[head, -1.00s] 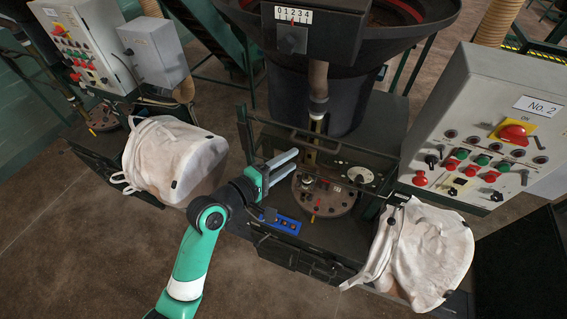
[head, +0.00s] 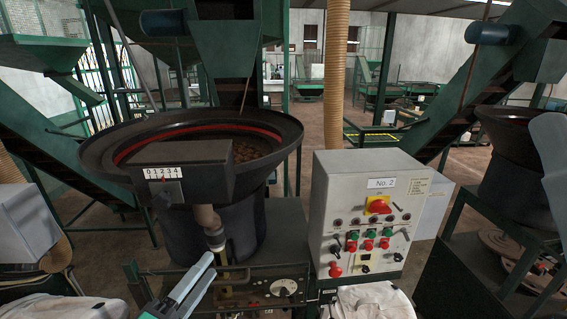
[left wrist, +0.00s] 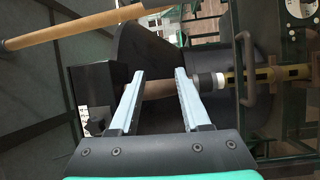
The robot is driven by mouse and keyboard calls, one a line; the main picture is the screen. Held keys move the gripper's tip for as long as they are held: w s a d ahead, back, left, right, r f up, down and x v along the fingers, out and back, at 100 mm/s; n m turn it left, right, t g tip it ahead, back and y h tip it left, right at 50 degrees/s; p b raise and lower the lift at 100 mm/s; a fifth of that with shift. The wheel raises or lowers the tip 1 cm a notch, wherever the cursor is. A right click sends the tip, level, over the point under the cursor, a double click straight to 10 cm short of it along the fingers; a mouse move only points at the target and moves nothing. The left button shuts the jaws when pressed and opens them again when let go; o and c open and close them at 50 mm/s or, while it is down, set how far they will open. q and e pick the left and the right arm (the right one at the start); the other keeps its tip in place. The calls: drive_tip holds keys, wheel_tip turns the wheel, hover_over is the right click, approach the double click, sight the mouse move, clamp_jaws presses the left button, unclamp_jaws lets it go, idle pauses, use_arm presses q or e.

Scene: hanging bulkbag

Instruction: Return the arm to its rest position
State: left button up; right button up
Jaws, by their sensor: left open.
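My left gripper (head: 200,278) shows at the bottom of the head view, with its grey fingers pointing up and to the right. It is in front of the machine with the large black bowl (head: 262,122). In the left wrist view the gripper (left wrist: 159,74) is open, its two fingers apart with nothing held. A pipe with a white collar (left wrist: 207,80) shows beyond the fingers; I cannot tell how far off it is. The rest of my left arm is out of the head view.
A grey control box marked No. 2 (head: 368,210) stands right of the bowl. The top of a white bag (head: 374,301) shows below it, and another pale bag (head: 75,309) at lower left. The dial panel (head: 283,288) is close to the right of my gripper.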

use_arm(q)
drive_tip(key=s+d+r+m+t, duration=0.1)
drive_tip(key=s+r+m+t, duration=0.1)
drive_tip(key=r, duration=0.6)
drive_tip(key=s+d+r+m+t, duration=0.1)
drive_tip(key=s+r+m+t, duration=0.1)
drive_tip(key=r, duration=0.6)
drive_tip(key=s+a+r+m+t+y, duration=0.3)
drive_tip(key=s+r+m, duration=0.7)
drive_tip(key=r, duration=0.5)
drive_tip(key=shift+s+a+t+y, duration=0.4)
drive_tip(key=shift+s+a+t, duration=0.35)
drive_tip(key=shift+t, duration=0.65)
drive_tip(key=shift+s+d+r, duration=0.1)
drive_tip(key=shift+d, duration=0.05)
